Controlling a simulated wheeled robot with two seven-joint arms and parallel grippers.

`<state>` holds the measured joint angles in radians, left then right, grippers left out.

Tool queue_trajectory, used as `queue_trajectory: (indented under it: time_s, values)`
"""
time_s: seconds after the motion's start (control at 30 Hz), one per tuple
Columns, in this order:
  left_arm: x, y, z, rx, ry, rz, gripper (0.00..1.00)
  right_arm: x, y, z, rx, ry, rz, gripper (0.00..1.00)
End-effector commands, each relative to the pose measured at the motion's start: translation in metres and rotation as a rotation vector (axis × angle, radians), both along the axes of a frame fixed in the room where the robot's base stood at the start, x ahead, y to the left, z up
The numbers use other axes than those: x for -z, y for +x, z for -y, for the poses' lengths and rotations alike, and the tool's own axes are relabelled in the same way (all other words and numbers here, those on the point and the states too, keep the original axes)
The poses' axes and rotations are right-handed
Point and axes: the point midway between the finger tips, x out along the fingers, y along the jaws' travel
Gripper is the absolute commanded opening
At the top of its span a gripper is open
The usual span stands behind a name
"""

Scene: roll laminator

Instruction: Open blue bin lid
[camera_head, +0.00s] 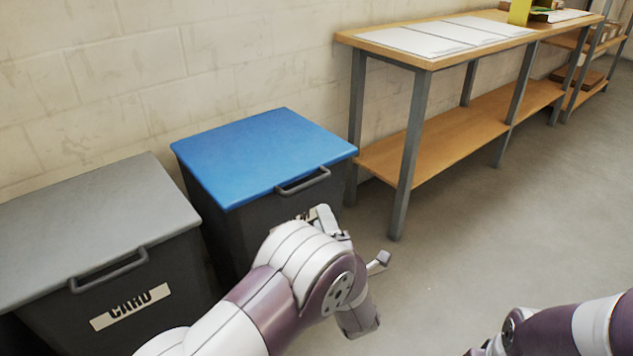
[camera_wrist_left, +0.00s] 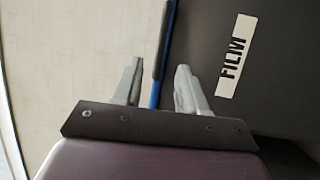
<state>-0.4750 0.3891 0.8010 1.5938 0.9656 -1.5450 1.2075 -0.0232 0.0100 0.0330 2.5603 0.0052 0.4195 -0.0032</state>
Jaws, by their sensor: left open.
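The blue bin lid (camera_head: 262,152) lies flat and closed on a dark bin (camera_head: 218,225) against the wall. A dark bar handle (camera_head: 302,182) sticks out from its front edge. My left gripper (camera_head: 325,217) is in front of this bin, just below the handle, and partly hidden by my own wrist. In the left wrist view, my left gripper's fingers (camera_wrist_left: 160,85) are apart, with the blue lid's edge (camera_wrist_left: 168,40) seen between them and beyond. I cannot tell whether they touch it. A white FILM label (camera_wrist_left: 237,55) shows on the bin's front. My right gripper is out of view.
A grey-lidded bin (camera_head: 90,225) with a CARD label (camera_head: 130,307) stands close on the left. A wooden workbench (camera_head: 440,50) with grey legs and a lower shelf stands to the right. The floor (camera_head: 500,240) in front of the bench is clear.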

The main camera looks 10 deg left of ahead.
Motion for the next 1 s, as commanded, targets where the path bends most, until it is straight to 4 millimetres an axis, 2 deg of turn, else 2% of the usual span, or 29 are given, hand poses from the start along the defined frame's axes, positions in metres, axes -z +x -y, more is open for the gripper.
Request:
queue_trajectory:
  time_s: [0.3,0.5,0.63,0.87,1.0]
  values:
    - [-0.007,0.063,-0.037,-0.003,-0.002,0.002,0.41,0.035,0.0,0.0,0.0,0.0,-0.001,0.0]
    - [-0.015,0.095,-0.054,0.002,0.0,-0.002,0.41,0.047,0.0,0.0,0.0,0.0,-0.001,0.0]
    - [-0.019,0.103,-0.058,0.002,0.001,-0.003,0.41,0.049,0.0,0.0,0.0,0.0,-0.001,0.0]
    - [-0.02,0.105,-0.058,0.003,0.002,-0.005,0.41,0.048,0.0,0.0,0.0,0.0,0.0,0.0]
    - [-0.02,0.104,-0.058,0.003,0.002,-0.005,0.0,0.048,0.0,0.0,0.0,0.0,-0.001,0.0]
